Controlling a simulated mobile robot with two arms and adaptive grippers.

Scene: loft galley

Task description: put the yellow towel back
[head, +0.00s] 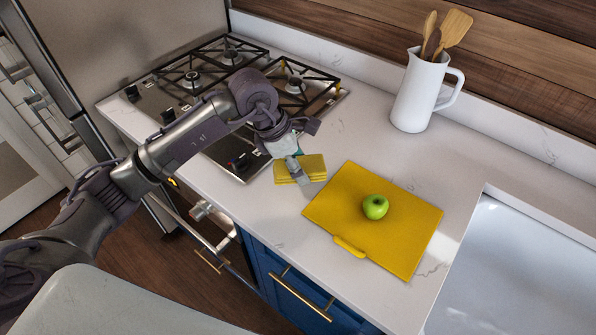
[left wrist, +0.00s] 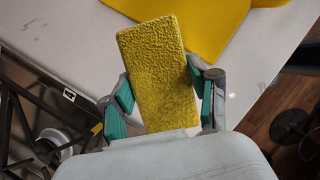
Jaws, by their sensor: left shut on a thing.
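The yellow towel (head: 312,167) is a small folded block between the stove and the yellow cutting board in the head view. My left gripper (head: 293,170) is shut on it from above. In the left wrist view the towel (left wrist: 160,75) shows its rough, looped surface between the two fingers of the left gripper (left wrist: 163,98). The towel is at or just above the white counter; I cannot tell whether it touches it. My right gripper is not in view.
A green apple (head: 375,207) sits on the yellow cutting board (head: 405,248). A white pitcher (head: 411,98) with wooden utensils stands at the back. The gas stove (head: 190,80) is to the left, the white sink (head: 530,265) to the right. The counter between pitcher and board is clear.

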